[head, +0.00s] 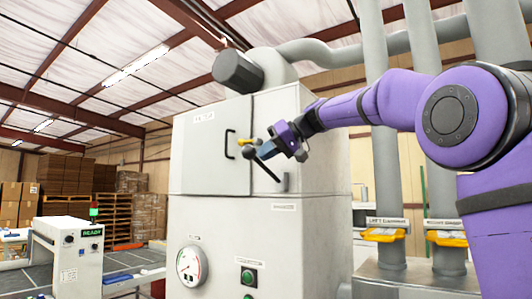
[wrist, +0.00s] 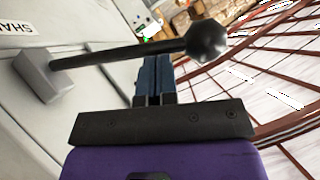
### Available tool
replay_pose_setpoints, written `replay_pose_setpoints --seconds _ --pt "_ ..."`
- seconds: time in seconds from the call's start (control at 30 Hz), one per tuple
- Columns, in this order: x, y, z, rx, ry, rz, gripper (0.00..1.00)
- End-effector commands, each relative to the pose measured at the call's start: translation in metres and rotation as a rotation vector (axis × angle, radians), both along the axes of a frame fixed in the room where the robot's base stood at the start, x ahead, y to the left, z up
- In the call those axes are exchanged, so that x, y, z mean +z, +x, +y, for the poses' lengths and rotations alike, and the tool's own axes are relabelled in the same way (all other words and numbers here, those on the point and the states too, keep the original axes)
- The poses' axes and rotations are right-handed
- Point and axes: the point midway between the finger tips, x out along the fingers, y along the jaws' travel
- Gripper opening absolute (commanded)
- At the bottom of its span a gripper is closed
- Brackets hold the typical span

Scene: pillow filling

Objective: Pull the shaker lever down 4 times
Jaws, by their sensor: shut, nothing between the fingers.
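The shaker lever (head: 268,171) is a dark rod on a small grey mounting block at the right side of the pale cabinet front. It slants up and out from the block. In the wrist view the lever (wrist: 125,53) runs from the block (wrist: 43,75) to a dark ball knob (wrist: 207,40). My gripper (head: 274,149) is at the upper end of the lever in the head view. Its blue fingers (wrist: 153,62) are shut together and empty, with their tips close to the rod below the knob. I cannot tell whether they touch.
A pressure gauge (head: 190,266) and green buttons sit lower down. Grey pipes (head: 385,190) stand at the right. A control box (head: 72,260) is at the left.

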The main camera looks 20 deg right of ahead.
Motion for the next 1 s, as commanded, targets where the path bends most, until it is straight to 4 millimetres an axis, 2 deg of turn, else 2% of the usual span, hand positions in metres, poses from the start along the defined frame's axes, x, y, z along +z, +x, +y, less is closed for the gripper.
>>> replay_pose_setpoints --seconds 0.37,0.63,1.0 --pt "-0.019 -0.009 0.012 0.001 -0.149 -0.107 0.0" --pt "-0.049 -0.015 0.021 0.003 -0.347 -0.251 0.0" --pt "-0.088 -0.016 0.022 0.002 -0.592 -0.427 0.0"
